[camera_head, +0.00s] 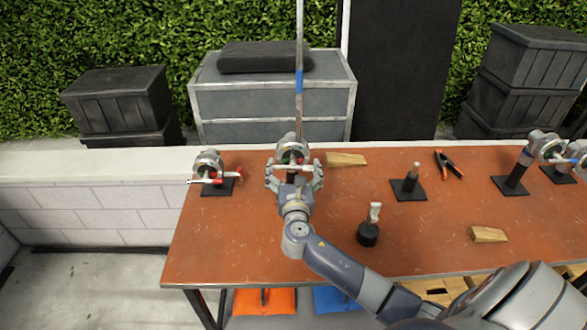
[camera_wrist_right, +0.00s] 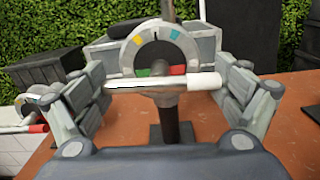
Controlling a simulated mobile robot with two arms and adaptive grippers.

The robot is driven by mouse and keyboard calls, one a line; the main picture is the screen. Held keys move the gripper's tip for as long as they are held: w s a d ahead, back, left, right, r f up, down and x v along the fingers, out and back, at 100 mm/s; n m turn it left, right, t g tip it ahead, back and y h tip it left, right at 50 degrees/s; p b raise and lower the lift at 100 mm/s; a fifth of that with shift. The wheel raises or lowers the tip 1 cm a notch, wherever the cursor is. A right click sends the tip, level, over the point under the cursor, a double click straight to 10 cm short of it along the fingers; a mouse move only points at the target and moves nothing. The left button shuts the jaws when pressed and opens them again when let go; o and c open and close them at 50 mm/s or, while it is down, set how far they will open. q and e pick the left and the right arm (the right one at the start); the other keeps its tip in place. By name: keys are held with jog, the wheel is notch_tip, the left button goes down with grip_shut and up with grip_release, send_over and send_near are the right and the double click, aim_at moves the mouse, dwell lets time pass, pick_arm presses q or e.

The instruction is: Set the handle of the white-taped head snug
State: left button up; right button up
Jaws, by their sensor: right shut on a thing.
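My right gripper (camera_head: 293,178) is at a clamp head (camera_head: 292,148) on the workbench. A tall pole (camera_head: 299,120) with a blue band rises there. In the right wrist view, the head has a grey half-ring dial (camera_wrist_right: 158,48) with yellow, light blue, green and red patches and a dark mark near the top middle. Its crossbar handle (camera_wrist_right: 195,82) has white ends and lies nearly level. My right gripper (camera_wrist_right: 165,88) is shut on the handle, a finger at each end. I cannot make out white tape on the head itself. My left gripper is out of view.
Another head (camera_head: 208,163) with a red-and-white handle stands at left; more heads (camera_head: 545,147) stand at right. Wood wedges (camera_head: 346,160), a short post (camera_head: 410,183), a black-based tool (camera_head: 368,232) and a spring clamp (camera_head: 448,165) sit on the red bench (camera_head: 240,250).

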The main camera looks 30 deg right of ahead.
jog(key=m+b, duration=0.2)
jog(key=m, duration=0.2)
jog(key=shift+f+m, duration=0.15)
jog(key=shift+m, duration=0.25)
jog(key=m+b, duration=0.2)
jog(key=m, duration=0.2)
jog(key=shift+m+b, duration=0.3)
jog(key=shift+b, duration=0.05)
jog(key=m+b, duration=0.2)
jog(key=m, duration=0.3)
jog(key=shift+b, duration=0.3)
jog(key=shift+m+b, duration=0.6)
jog(key=shift+m, duration=1.1)
jog(key=o, duration=0.8)
jog(key=v, duration=1.2)
